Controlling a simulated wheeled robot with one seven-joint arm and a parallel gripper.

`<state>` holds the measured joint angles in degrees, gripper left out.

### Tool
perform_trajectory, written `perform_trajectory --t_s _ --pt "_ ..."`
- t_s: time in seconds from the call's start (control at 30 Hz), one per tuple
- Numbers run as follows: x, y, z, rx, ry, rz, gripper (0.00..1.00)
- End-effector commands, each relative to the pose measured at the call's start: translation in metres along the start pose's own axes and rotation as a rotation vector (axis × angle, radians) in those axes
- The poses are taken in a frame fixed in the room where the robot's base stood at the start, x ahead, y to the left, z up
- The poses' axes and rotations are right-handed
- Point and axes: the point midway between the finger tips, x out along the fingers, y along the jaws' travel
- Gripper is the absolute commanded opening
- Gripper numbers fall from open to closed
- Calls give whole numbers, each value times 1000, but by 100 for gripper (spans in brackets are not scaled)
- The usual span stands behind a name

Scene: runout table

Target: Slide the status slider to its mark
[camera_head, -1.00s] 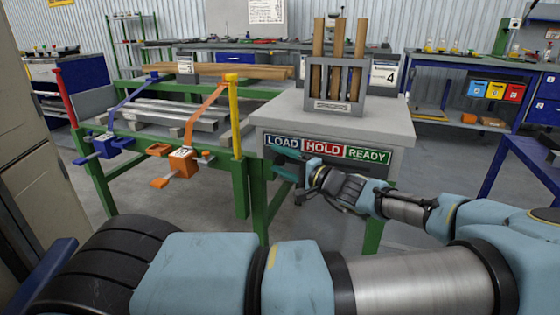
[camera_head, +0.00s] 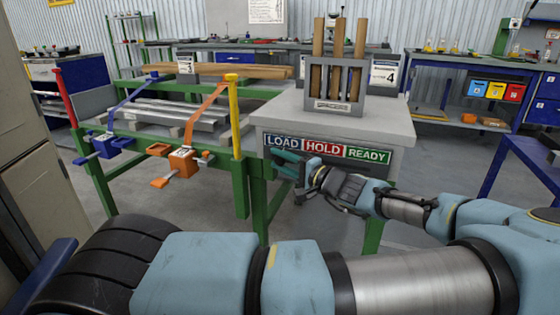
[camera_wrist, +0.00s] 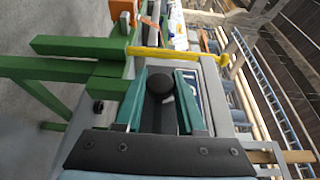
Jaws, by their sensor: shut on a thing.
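The status slider's panel is on the front of the grey runout table, with a blue LOAD label (camera_head: 282,142), a red HOLD label (camera_head: 323,149) and a green READY label (camera_head: 368,155). My gripper (camera_head: 280,162) is just below the LOAD label at the panel's left end. In the wrist view, a round black knob (camera_wrist: 160,84) lies between the two teal fingers of my gripper (camera_wrist: 158,100), which is shut on it. In the head view the knob is hidden by the fingers. I cannot make out the slider's track or mark.
A rack with brown tubes (camera_head: 335,85) stands on the grey tabletop (camera_head: 275,112). To the left, a green frame (camera_head: 250,190) carries an orange clamp (camera_head: 181,160), a blue clamp (camera_head: 107,145) and a yellow post (camera_head: 234,120). Floor shows below the panel.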

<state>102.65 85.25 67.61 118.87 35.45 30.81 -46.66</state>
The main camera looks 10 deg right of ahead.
Motion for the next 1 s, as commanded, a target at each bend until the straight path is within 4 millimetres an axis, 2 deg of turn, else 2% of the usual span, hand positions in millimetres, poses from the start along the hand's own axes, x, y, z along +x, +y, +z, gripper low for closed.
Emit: perform_trajectory --t_s 0.83,0.93,1.0 --pt "-1 1 0 1 0 1 0" --pt "-10 0 -5 0 4 2 0" --pt "-24 -1 -11 -2 6 3 0"
